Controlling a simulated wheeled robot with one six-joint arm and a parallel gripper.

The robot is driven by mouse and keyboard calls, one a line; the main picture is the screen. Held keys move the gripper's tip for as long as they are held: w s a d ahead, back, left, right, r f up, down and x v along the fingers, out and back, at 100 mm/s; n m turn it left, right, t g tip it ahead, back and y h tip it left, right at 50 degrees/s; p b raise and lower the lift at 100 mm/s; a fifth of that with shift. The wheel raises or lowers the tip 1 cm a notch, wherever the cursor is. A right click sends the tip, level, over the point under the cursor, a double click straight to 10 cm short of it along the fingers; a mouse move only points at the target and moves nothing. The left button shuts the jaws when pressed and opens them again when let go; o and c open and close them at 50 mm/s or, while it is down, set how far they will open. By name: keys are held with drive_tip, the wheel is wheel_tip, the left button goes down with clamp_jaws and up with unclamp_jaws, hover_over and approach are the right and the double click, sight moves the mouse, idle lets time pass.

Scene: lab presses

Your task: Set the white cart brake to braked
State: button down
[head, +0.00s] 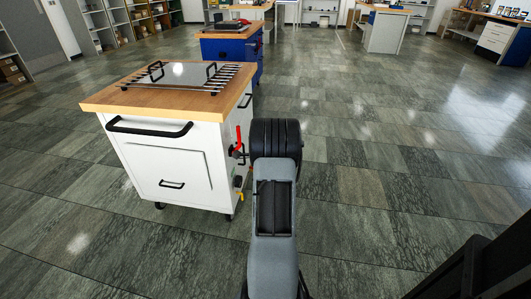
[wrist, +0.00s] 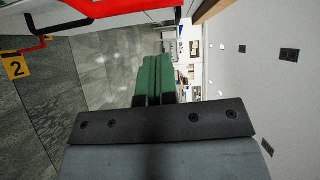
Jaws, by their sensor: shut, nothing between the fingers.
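The white cart (head: 165,165) with a wooden top stands left of my arm in the head view. A red lever (head: 238,138), apparently its brake handle, points up on the cart's right side, on a dark mount. In the wrist view a large red bar (wrist: 95,20), apparently the same lever, crosses the top of the picture. My gripper (wrist: 154,62) has green fingers, shut together and empty. They point away from the camera, below the red bar in that picture, with no visible contact. In the head view my arm hides the fingers.
A tray with dark handles and bars (head: 182,75) lies on the cart's top. A blue cart (head: 232,50) stands behind. A yellow label with a 2 (wrist: 15,66) shows in the wrist view. The floor (head: 390,170) to the right is clear.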

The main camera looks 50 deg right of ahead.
drive_tip(key=p+v, duration=0.1)
drive_tip(key=v, duration=0.7)
drive_tip(key=shift+s+a+f, duration=0.1)
drive_tip(key=shift+s+a, duration=0.05)
idle(0.3)
drive_tip(key=w+a+r+n+g+y+p, duration=0.25)
drive_tip(key=a+r+n+p, duration=0.25)
drive_tip(key=a+r+p, duration=0.5)
drive_tip(key=w+a+r+n+g+y+p, duration=0.1)
drive_tip(key=w+a+r+n+g+p, duration=0.2)
drive_tip(key=a+r+n+p, duration=0.55)
drive_tip(key=s+a+r+n+g+y+p, duration=0.2)
drive_tip(key=s+a+r+n+g+p, duration=0.1)
drive_tip(key=s+a+r, duration=0.5)
drive_tip(key=s+a+r+n+g+y+p, duration=0.2)
drive_tip(key=s+a+r+n+p, duration=0.3)
drive_tip(key=a, duration=0.8)
drive_tip(key=s+r+n+g, duration=0.1)
drive_tip(key=s+r, duration=0.2)
drive_tip(key=r, duration=0.1)
drive_tip(key=shift+n+g+y+p, duration=0.35)
drive_tip(key=shift+p, duration=0.05)
drive_tip(key=shift+r, duration=0.15)
